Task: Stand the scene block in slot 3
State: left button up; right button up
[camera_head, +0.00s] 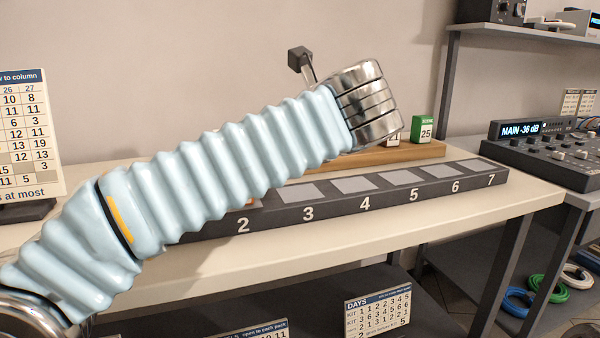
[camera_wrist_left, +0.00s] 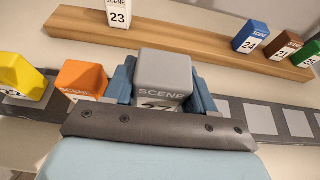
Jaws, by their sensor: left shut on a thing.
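My left gripper (camera_wrist_left: 163,90) has its blue fingers shut on a grey scene block (camera_wrist_left: 165,75); its printed number is mostly cut off. In the head view my left arm crosses from the left and its wrist hides the gripper and block. The dark numbered strip (camera_head: 400,201) lies along the table, with numbers 2 to 7 showing. The grey pad of slot 3 (camera_head: 299,191) is bare. In the left wrist view an orange block (camera_wrist_left: 82,78) and a yellow block (camera_wrist_left: 22,80) stand on the strip left of the grey block. My right gripper is not in view.
A wooden rack (camera_wrist_left: 180,42) behind the strip holds a white block (camera_wrist_left: 118,13), a blue block (camera_wrist_left: 249,37), a brown block (camera_wrist_left: 282,45) and a green block (camera_head: 424,128). The pads by 4 to 7 look bare. A mixer (camera_head: 550,145) stands at the right.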

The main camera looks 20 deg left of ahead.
pick_arm(q)
jog(key=shift+w+f, duration=0.35)
jog(key=shift+f, duration=0.15)
jog(key=f+b, duration=0.1)
jog(key=f, duration=0.1)
jog(key=w+f+b, duration=0.1)
jog(key=f, duration=0.1)
jog(key=shift+w+d+f, duration=0.1)
jog(key=shift+d+f, duration=0.05)
jog(key=shift+f, duration=0.1)
jog(key=shift+r, duration=0.1)
jog(key=o, duration=1.1)
jog(key=p+v, duration=0.2)
jog(key=v, duration=1)
